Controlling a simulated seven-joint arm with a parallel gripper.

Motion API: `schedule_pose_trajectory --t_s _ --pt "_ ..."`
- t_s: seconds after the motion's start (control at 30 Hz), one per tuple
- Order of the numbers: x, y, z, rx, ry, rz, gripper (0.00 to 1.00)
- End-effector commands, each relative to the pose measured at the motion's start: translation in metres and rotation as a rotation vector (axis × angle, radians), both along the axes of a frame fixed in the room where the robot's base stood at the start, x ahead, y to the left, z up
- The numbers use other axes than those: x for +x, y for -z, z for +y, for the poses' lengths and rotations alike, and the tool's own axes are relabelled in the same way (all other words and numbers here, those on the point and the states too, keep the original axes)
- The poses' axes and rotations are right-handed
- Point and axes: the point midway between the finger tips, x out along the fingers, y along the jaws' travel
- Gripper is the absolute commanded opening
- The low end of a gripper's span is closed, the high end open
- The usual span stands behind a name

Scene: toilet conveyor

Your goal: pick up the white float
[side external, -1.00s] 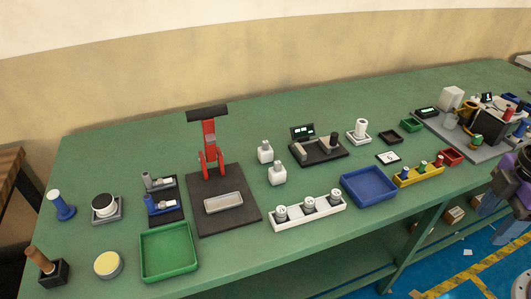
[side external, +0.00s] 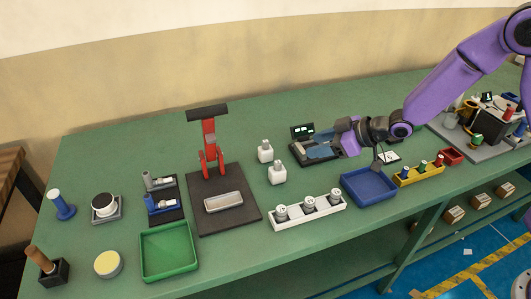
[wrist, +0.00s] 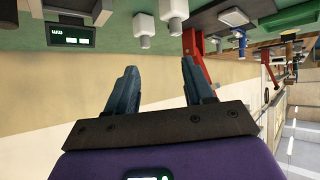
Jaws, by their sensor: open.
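Two small white block-shaped pieces with narrow tops, the rear one (side external: 265,152) and the front one (side external: 277,173), stand upright on the green table; I cannot tell which is the white float. They also show upside down at the top of the wrist view, one at left (wrist: 143,30) and one at right (wrist: 173,12). My gripper (side external: 314,151) has blue-grey fingers and is right of both pieces, over the black display stand. In the wrist view my gripper (wrist: 160,70) is open, with nothing between its fingers. The white cylinder seen earlier behind the stand is hidden by my arm.
The black stand with a lit display (side external: 302,130) is close under my gripper. A white rack with several round pieces (side external: 310,211) and a blue tray (side external: 370,199) are in front. A red press (side external: 209,146) stands left of the white pieces.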

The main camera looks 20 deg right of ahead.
Motion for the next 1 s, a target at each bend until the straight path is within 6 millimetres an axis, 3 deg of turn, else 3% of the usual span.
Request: schedule_pose_trajectory --t_s 0.13,0.37,1.0 --pt "0.031 0.015 -0.005 0.112 0.008 -0.058 0.52" --pt "0.048 0.021 -0.008 0.192 0.007 -0.102 0.52" --pt "0.107 0.055 0.051 0.194 0.008 -0.105 0.52"
